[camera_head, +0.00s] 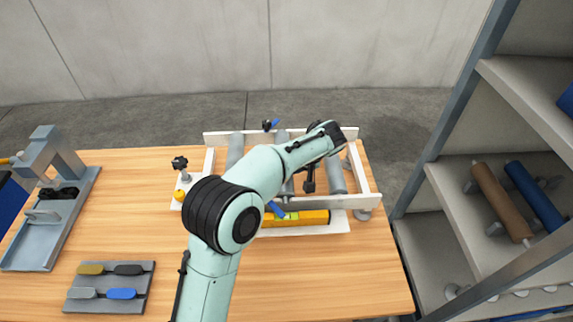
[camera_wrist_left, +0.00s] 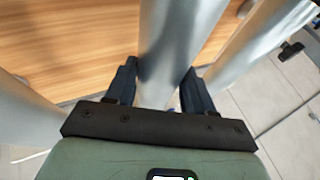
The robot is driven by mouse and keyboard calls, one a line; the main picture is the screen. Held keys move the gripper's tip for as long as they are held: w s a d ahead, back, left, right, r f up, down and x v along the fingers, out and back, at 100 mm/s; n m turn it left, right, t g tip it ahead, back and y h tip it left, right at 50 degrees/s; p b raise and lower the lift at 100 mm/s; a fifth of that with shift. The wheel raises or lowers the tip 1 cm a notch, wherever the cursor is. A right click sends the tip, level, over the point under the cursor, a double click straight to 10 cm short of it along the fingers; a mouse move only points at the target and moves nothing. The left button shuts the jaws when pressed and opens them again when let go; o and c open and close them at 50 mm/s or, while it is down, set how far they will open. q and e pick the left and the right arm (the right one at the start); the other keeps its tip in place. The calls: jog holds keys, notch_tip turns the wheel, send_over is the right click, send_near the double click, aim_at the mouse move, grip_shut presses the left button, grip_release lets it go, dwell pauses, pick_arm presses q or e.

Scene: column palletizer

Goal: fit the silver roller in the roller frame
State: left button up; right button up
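The roller frame (camera_head: 320,202) is a white frame on the wooden table, with grey silver rollers lying across it. One roller (camera_head: 235,150) is at its left and another (camera_head: 335,176) at its right; my arm hides part of the middle. My left gripper (camera_head: 309,180) is low over the frame, right of its middle. In the left wrist view, my left gripper (camera_wrist_left: 160,88) has its dark fingers closely on both sides of a silver roller (camera_wrist_left: 172,45). Other rollers show at left (camera_wrist_left: 22,112) and right (camera_wrist_left: 262,42). My right gripper is not in view.
A yellow level (camera_head: 305,217) lies along the frame's front side. A black knob (camera_head: 180,163) stands at its left. A grey tool plate (camera_head: 110,287) and a grey fixture (camera_head: 50,220) are on the left. A shelf (camera_head: 465,215) with brown and blue rollers stands right. The front right tabletop is clear.

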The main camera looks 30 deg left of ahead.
pick_arm(q)
jog(key=o, duration=0.4)
jog(key=shift+o, duration=0.2)
jog(key=shift+f, duration=0.1)
jog(key=shift+d, duration=0.1)
jog(key=p+v, duration=0.1)
jog(key=v, duration=1.2)
jog(key=shift+r, duration=0.25)
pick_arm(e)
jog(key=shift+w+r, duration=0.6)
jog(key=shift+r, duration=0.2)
